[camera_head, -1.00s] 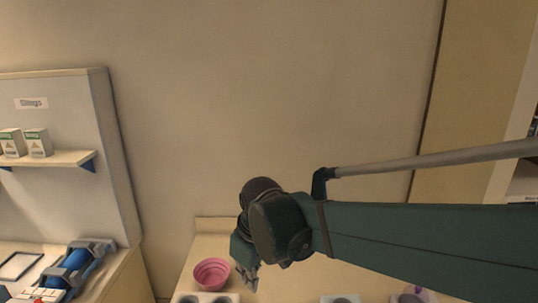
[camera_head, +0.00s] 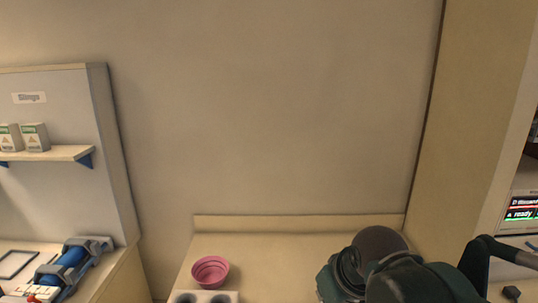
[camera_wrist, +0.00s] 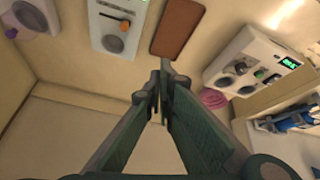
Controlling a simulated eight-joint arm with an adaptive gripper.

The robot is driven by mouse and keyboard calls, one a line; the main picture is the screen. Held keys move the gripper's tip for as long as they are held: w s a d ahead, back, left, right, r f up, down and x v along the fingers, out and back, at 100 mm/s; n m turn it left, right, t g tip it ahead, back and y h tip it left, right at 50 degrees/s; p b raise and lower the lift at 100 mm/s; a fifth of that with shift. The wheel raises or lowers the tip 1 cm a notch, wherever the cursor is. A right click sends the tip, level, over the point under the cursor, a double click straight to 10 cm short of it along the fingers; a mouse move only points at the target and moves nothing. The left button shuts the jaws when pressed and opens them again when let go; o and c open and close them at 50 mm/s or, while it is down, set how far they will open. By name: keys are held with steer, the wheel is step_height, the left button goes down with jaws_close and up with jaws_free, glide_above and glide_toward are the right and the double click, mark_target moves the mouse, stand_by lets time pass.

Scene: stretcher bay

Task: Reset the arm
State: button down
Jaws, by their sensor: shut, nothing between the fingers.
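My gripper (camera_wrist: 162,82) shows in the wrist view with its two green fingers drawn together at the tips, shut and empty. It hangs over the counter, apart from the things around it. In the head view my arm is at the lower right, with its dark round joint and green link in front of the counter. The fingers cannot be made out there.
A pink bowl (camera_head: 210,271) stands on the counter (camera_head: 285,246), left of my arm. A blue cylinder (camera_head: 68,264) lies left.

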steer(key=s+d+f+m+t+b, duration=0.1)
steer(key=s+d+f+m, duration=0.1)
steer(key=d, duration=0.2)
steer(key=s+d+f+m+h+b, duration=0.1)
steer(key=s+d+f, duration=0.1)
steer(key=s+d, duration=0.1)
steer(key=shift+s+d+m+t, duration=0.2)
steer(key=shift+d+m+t, duration=0.2)
steer(key=shift+d, duration=0.1)
step_height(320, 180, down, 16)
steer(key=b, duration=1.6)
steer(key=c, duration=3.2)
jaws_free()
